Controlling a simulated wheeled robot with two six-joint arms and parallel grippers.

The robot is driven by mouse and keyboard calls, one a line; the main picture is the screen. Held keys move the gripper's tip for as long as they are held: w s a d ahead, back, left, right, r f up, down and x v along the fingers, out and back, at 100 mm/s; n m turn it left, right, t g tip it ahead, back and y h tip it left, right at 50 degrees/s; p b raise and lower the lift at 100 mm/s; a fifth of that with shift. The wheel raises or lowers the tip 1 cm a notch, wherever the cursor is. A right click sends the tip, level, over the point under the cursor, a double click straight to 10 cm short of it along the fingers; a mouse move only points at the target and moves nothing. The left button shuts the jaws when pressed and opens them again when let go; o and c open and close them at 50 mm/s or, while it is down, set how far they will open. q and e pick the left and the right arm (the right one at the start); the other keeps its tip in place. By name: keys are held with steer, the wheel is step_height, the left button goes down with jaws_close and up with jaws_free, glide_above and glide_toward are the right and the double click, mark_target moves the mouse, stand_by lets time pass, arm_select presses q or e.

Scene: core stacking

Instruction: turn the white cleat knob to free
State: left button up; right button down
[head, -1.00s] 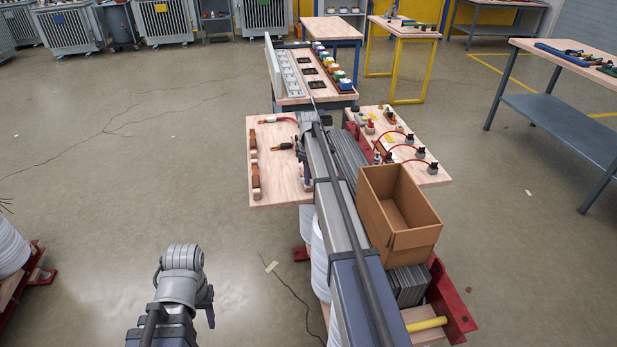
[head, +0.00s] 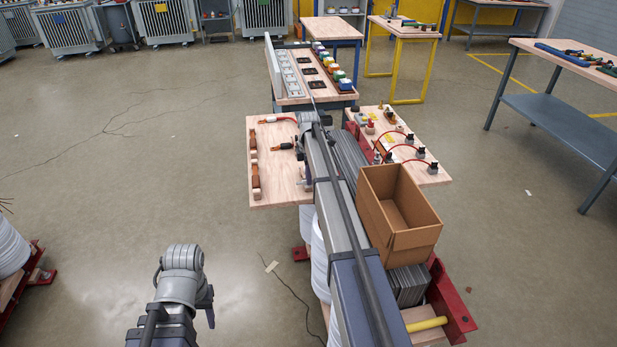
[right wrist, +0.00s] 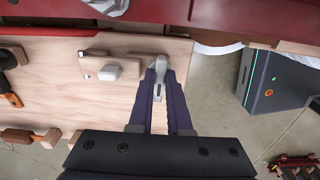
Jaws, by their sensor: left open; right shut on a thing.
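The white cleat knob (right wrist: 160,69) shows in the right wrist view between the fingertips of my right gripper (right wrist: 160,84). The gripper is shut on it, and the fingers hide part of it. The knob sits on a wooden cleat (right wrist: 130,54) on the pale wooden board (right wrist: 60,70). In the head view my right gripper (head: 307,172) is at the right edge of the left board, partly hidden by my arm. My left gripper (head: 209,311) hangs low over the open floor, away from the board; it is open, with only one finger clearly visible.
A second pale grey-white knob (right wrist: 110,72) sits on a wooden block just left of the held one. A cardboard box (head: 398,212) stands right of my right arm.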

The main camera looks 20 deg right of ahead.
stand_by(0.5)
steer(key=c, duration=0.9)
jaws_free()
steer(key=shift+o, duration=0.2)
steer(key=shift+r, duration=0.1)
step_height(320, 180, up, 8)
steer(key=p, duration=0.8)
steer(key=shift+f, duration=0.2)
steer(key=shift+a, duration=0.1)
